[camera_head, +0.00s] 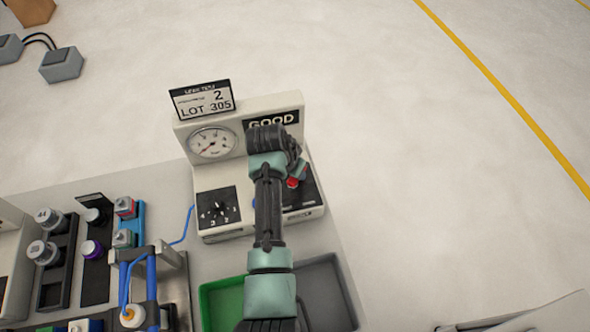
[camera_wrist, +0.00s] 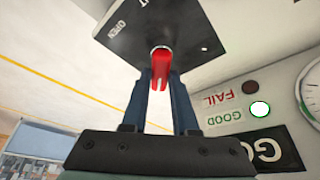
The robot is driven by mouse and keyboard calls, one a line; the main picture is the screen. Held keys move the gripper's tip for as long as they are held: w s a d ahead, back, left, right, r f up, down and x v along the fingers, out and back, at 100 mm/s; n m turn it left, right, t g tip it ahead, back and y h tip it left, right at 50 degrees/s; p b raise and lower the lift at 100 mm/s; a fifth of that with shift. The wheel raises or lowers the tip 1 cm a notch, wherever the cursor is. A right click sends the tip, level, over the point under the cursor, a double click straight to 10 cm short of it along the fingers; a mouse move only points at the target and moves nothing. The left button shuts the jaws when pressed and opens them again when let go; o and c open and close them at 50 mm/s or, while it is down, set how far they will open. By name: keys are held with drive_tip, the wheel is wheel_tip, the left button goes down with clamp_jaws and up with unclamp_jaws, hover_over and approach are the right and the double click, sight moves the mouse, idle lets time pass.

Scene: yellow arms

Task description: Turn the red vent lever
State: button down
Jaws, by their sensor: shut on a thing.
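The red vent lever (camera_wrist: 160,66) sticks out of a dark plate marked "OPEN" in the wrist view. My gripper (camera_wrist: 161,88) is shut on the lever, with one finger on each side of it. In the head view a bit of red (camera_head: 293,182) shows beside my gripper (camera_head: 297,170), and my arm hides much of the plate. The tester (camera_head: 242,105) is a pale box with a round gauge (camera_head: 212,143), a "GOOD" display (camera_head: 271,119) and a numbered dial (camera_head: 219,208).
A sign reading "LOT 305" (camera_head: 202,101) stands on top of the tester. A green tray (camera_head: 222,300) and a grey tray (camera_head: 325,290) lie in front. Racks of fittings (camera_head: 60,260) and a fixture with blue hoses (camera_head: 150,275) stand at the left. Open floor lies to the right.

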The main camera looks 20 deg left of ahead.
drive_tip(key=c, duration=0.7)
unclamp_jaws()
drive_tip(key=b+v, duration=0.1)
drive_tip(key=v, duration=1.2)
